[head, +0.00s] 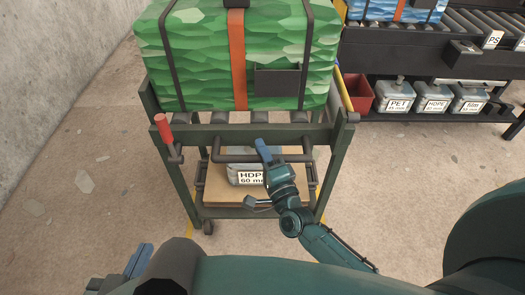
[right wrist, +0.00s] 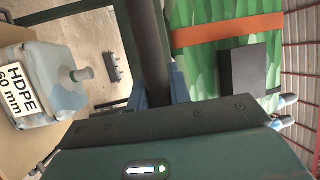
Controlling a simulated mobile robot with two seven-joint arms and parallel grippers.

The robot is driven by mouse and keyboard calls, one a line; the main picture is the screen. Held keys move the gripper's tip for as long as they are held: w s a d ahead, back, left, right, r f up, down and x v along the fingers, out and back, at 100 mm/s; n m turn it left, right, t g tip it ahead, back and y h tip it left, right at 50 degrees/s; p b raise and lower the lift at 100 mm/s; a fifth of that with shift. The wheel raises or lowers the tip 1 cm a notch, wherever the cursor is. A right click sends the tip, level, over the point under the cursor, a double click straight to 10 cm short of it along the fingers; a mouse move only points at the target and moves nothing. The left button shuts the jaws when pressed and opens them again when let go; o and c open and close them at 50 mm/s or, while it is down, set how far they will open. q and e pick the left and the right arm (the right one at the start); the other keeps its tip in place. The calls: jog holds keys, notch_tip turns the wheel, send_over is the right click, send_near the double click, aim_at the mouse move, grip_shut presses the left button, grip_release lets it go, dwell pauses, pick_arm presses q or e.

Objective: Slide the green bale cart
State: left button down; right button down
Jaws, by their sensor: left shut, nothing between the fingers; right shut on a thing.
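The green bale cart (head: 185,190) stands ahead of me, a dark green wheeled frame. It carries a large green bale (head: 200,60) with black straps and an orange band. A dark push bar (head: 235,156) runs across its near side. My right gripper (head: 264,150) is shut on the bar. In the right wrist view the dark bar (right wrist: 148,45) passes between the blue fingers (right wrist: 160,98). My left gripper (head: 128,268) is at the bottom left, low, apart from the cart, shut and empty. It is partly hidden by my own body.
An HDPE container (head: 245,172) sits on the cart's lower shelf. A red-handled lever (head: 166,135) is at its left post. A red bin (head: 357,92), several labelled containers (head: 433,97) and a roller conveyor (head: 400,50) stand right. A concrete wall (head: 60,60) is left. Floor nearby is clear.

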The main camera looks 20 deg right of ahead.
pick_arm(q)
jog(key=shift+s+a, duration=0.1)
jog(key=shift+s, duration=0.1)
pick_arm(e)
jog(key=shift+s, duration=0.2)
pick_arm(q)
jog(key=shift+w+r, duration=0.15)
pick_arm(e)
jog(key=c, duration=1.3)
grip_release()
